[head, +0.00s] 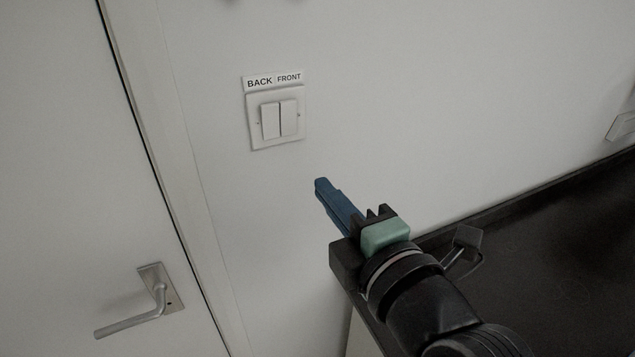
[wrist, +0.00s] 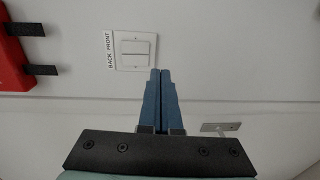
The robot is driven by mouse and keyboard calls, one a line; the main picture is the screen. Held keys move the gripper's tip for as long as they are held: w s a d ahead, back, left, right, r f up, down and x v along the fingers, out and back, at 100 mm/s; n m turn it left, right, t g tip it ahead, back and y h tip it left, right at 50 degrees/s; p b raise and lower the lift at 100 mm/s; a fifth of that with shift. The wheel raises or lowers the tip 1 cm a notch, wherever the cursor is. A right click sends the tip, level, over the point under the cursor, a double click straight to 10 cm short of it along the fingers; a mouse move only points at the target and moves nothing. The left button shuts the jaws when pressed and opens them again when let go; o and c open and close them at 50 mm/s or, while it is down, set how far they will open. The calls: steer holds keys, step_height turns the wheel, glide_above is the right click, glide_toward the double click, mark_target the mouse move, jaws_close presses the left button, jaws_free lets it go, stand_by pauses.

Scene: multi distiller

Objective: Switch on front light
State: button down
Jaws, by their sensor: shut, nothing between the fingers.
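A white switch plate (head: 251,132) with two rockers is on the wall in the head view, under a label reading BACK and FRONT. The FRONT rocker (head: 289,117) is the right one, beside the BACK rocker (head: 270,121). In the wrist view the plate (wrist: 120,64) shows turned, with FRONT as the upper rocker (wrist: 135,46). My gripper (head: 321,183) has its blue fingers shut together and empty. In the head view its tips appear below and right of the plate, apart from it. In the wrist view the tips (wrist: 160,71) appear just below the plate's lower right corner.
A door with a metal lever handle (head: 136,321) is at the left. A dark countertop (head: 575,260) is at the right, partly behind my arm. A red object (wrist: 14,48) with black straps is at the wrist view's left edge. The wall around the switch is clear.

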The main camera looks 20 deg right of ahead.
steer(key=s, duration=0.3)
steer(key=shift+d, duration=0.15)
stand_by(0.3)
steer(key=w+a+r+m+t, duration=0.1)
steer(key=a+r+m+t, duration=0.3)
steer(key=r, duration=0.4)
steer(key=w+a+r+m+t, duration=0.1)
steer(key=a+r+m, duration=0.35)
steer(key=r, duration=0.35)
steer(key=s+a+r+m+t, duration=0.2)
steer(key=s+a+r+m, duration=0.1)
steer(key=r+m, duration=0.2)
steer(key=s+a+r+m+t, duration=0.3)
steer(key=r+m, duration=0.2)
steer(key=r, duration=0.2)
steer(key=shift+a+r+h, duration=0.3)
steer(key=shift+a, duration=0.1)
